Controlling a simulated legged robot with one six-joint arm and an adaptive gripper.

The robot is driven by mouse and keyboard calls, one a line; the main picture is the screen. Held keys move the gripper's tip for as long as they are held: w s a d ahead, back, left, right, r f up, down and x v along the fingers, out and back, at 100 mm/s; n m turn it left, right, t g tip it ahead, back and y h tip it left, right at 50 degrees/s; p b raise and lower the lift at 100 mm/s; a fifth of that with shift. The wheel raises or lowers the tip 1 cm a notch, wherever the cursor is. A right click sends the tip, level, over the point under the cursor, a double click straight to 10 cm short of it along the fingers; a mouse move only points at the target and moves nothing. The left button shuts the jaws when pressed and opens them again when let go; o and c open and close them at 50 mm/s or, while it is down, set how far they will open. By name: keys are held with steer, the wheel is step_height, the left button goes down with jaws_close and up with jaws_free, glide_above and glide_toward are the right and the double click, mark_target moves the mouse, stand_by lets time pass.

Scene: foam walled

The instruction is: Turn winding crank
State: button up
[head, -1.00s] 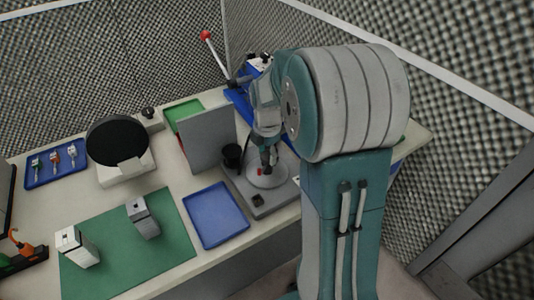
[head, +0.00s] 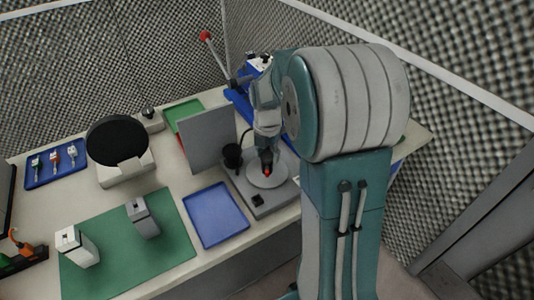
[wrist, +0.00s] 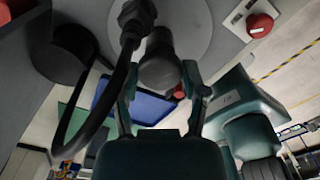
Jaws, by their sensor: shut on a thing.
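The winding crank shows as a pale round disc (head: 256,181) on a grey base (head: 275,203) at the bench's front right. It also shows at the top of the wrist view (wrist: 190,22). A dark cylindrical handle (wrist: 160,62) stands from it. My gripper (wrist: 162,75) has one finger on each side of this handle and is shut on it. In the head view my gripper (head: 266,163) points down over the disc, with a small red spot at its tip. The exact finger contact is partly hidden.
A black cup-like part (head: 232,157) and an upright grey panel (head: 205,140) stand close left of the crank. A blue tray (head: 216,214) lies in front left. A red knob (wrist: 260,24) is to the right.

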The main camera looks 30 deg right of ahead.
mark_target(266, 155)
steer(key=shift+w+n, duration=0.15)
steer(key=shift+n, duration=0.45)
steer(key=o, duration=1.1)
steer(key=shift+o, duration=0.2)
step_height(266, 155, up, 12)
steer(key=shift+a, duration=0.15)
